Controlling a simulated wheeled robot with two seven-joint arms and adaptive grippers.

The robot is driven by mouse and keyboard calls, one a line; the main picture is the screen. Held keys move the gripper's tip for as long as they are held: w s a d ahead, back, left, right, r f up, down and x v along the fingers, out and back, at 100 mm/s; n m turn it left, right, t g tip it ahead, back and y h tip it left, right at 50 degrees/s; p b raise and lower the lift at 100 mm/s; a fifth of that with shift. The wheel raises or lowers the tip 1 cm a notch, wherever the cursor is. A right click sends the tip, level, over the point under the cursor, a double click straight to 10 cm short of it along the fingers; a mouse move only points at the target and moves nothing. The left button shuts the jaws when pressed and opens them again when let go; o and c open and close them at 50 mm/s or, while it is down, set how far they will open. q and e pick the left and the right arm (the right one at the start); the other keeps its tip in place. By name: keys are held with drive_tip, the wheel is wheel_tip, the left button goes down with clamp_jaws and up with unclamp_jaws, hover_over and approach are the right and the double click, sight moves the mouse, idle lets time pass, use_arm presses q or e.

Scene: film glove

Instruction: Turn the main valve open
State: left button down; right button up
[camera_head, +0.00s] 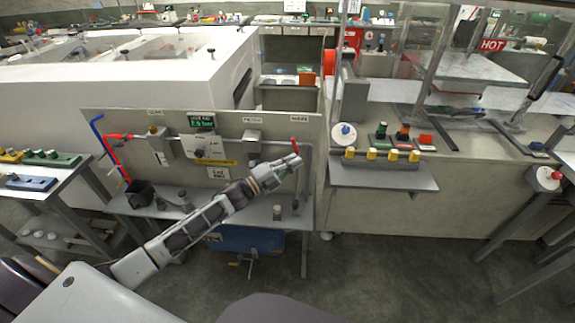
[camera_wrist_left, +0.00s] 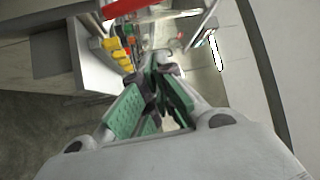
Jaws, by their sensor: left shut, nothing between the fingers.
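A panel (camera_head: 225,172) with pipes and fittings stands in front of me. In the left wrist view a red bar (camera_wrist_left: 140,7) crosses the top edge, beyond the shut green-padded fingers (camera_wrist_left: 156,76). Another red handle (camera_head: 118,136) lies level at the panel's left end. My right gripper is not in view.
A green-lit display (camera_head: 201,121) and grey boxes sit on the panel. A grey shelf with yellow knobs (camera_head: 370,155) juts out to the right, near the gripper. Floor (camera_head: 370,275) ahead is open.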

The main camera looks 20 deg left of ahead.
sight(295, 144)
use_arm(q)
drive_tip(key=w, duration=0.3)
drive_tip(key=w+p, duration=0.1)
drive_tip(key=w, duration=0.1)
drive_tip(key=shift+w+a+r, duration=0.1)
drive_tip(key=shift+w+a, duration=0.15)
drive_tip(key=shift+w, duration=0.1)
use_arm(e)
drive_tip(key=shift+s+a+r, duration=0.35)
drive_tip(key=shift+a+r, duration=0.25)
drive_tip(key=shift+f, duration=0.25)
use_arm(q)
drive_tip(key=shift+s+a+n+t+b, duration=0.1)
drive_tip(key=shift+a+n+t+b, duration=0.15)
drive_tip(key=shift+n+t+b, duration=0.65)
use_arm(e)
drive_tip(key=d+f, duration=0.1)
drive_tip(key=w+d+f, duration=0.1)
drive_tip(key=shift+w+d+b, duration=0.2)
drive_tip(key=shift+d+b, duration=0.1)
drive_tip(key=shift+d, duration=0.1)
